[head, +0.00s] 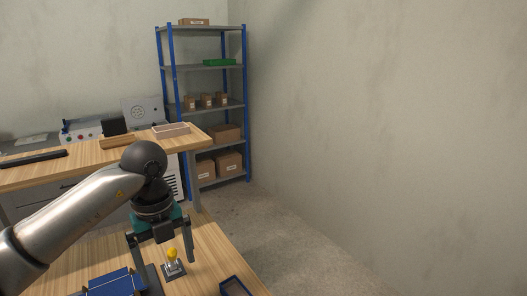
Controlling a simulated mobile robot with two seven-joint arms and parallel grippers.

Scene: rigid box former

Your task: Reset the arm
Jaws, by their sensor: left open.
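My left arm comes in from the left and reaches over the near wooden table. My left gripper (163,262) points down with its two fingers spread apart, and I see nothing held between them. A small yellow-topped lever on a grey base (174,268) shows by the fingers; I cannot tell how far it is from them. My right gripper is not in view.
A blue box-like part (112,285) lies at the near table's front left, and a dark blue open tray (235,287) at its right edge. A wooden bench (75,173) stands behind. A blue-framed shelf (205,103) stands at the back. The floor (290,230) at right is clear.

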